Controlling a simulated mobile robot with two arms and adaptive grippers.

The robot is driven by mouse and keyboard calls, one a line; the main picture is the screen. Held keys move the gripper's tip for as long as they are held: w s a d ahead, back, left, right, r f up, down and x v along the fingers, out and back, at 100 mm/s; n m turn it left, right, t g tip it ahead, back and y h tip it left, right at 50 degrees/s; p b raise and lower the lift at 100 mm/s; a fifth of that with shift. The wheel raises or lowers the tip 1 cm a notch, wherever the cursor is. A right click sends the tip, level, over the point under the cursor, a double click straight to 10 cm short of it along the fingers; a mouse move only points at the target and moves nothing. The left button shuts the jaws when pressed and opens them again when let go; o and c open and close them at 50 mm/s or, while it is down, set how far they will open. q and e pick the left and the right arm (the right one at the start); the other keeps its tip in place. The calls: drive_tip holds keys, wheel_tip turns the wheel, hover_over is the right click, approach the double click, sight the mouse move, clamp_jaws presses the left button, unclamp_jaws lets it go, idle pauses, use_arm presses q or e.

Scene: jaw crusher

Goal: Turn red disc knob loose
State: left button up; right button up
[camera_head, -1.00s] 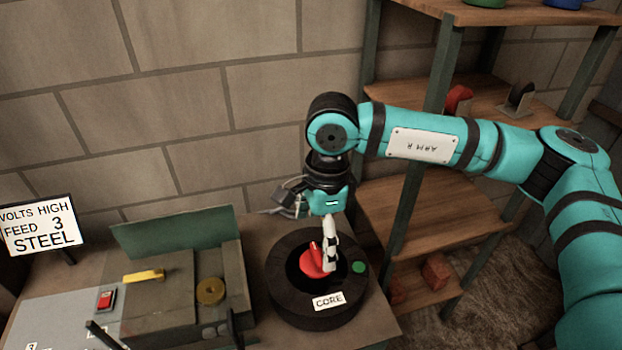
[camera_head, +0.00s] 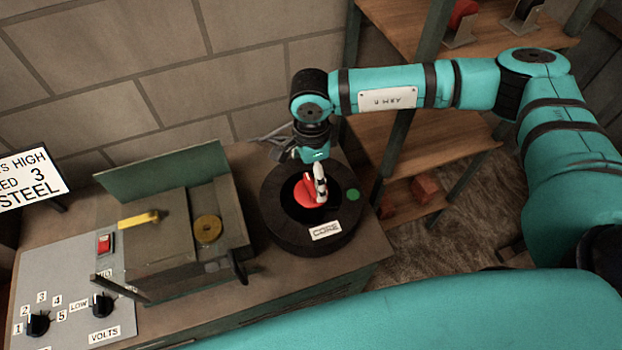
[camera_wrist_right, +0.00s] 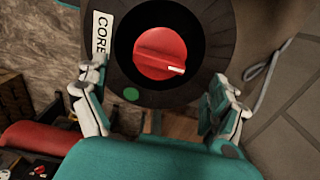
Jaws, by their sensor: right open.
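The red disc knob (camera_head: 309,190) sits in the dark recess of a round black housing labelled CORE (camera_head: 285,236). In the right wrist view the knob (camera_wrist_right: 160,52) shows a raised grip bar with a white mark at its right end. My right gripper (camera_head: 320,185) points down over the knob and hides part of it in the head view. In the right wrist view its two fingers (camera_wrist_right: 158,100) are spread wide, and no object is between their tips; the knob lies beyond them. A teal link crosses the bottom of the head view. My left gripper does not show.
A green dot (camera_head: 353,194) marks the housing's rim. Left of it stand a machine with a yellow lever (camera_head: 139,219) and a brass disc (camera_head: 207,229), then a grey panel with VOLTS dials (camera_head: 103,305). Wooden shelves (camera_head: 432,145) stand behind on the right.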

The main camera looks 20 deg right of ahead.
sight(311, 184)
wheel_tip(311, 184, down, 3)
drive_tip(key=shift+s+r+p, duration=0.1)
drive_tip(key=shift+p, duration=0.2)
wheel_tip(311, 184, down, 2)
drive_tip(key=shift+f, duration=0.3)
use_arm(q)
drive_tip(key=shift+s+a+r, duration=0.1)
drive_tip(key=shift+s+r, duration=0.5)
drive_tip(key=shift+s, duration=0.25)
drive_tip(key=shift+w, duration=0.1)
use_arm(e)
drive_tip(key=shift+c, duration=0.4)
drive_tip(key=c, duration=0.9)
drive_tip(key=shift+c, duration=1.4)
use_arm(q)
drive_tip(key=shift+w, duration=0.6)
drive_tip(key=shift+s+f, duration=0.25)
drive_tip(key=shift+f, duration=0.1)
use_arm(e)
drive_tip(key=shift+f, duration=0.1)
